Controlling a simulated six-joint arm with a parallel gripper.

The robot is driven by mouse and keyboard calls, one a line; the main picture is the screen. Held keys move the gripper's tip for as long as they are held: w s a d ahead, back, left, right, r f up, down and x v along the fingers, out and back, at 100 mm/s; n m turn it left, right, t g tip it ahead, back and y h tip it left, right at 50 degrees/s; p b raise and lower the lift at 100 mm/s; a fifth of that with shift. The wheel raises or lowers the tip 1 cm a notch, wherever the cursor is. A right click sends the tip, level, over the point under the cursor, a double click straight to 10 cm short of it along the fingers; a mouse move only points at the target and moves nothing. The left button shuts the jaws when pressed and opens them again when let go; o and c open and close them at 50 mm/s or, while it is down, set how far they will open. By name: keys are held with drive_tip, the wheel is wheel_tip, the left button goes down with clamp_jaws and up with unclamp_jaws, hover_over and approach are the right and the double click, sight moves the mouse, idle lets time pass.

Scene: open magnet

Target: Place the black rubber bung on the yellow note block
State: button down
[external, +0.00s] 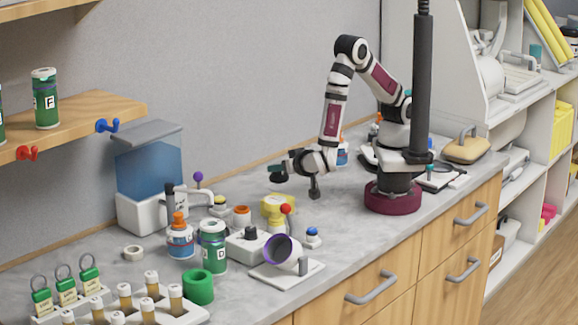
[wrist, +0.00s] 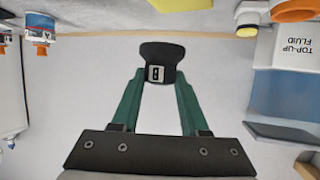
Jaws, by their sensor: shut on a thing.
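The black rubber bung (wrist: 161,62) is held between the green fingertips of my gripper (wrist: 160,78) in the wrist view. It is dark and flared, with a small pale label facing the camera. In the external view my gripper (external: 279,172) is stretched out to the left, raised above the worktop, with a dark shape at its tip. The yellow note block (external: 277,205) stands on the worktop below my gripper and apart from it.
A blue tank (external: 148,165) stands at the back left.

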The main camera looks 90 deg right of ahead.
sight(280, 182)
drive_tip(key=f, duration=0.2)
drive_tip(key=a+f, duration=0.1)
drive_tip(key=f, duration=0.1)
drive_tip(key=shift+w+a, duration=0.1)
drive_tip(key=shift+w, duration=0.15)
drive_tip(key=shift+f, duration=0.4)
drive_tip(key=shift+f, duration=0.2)
drive_tip(key=shift+c, duration=2.1)
unclamp_jaws()
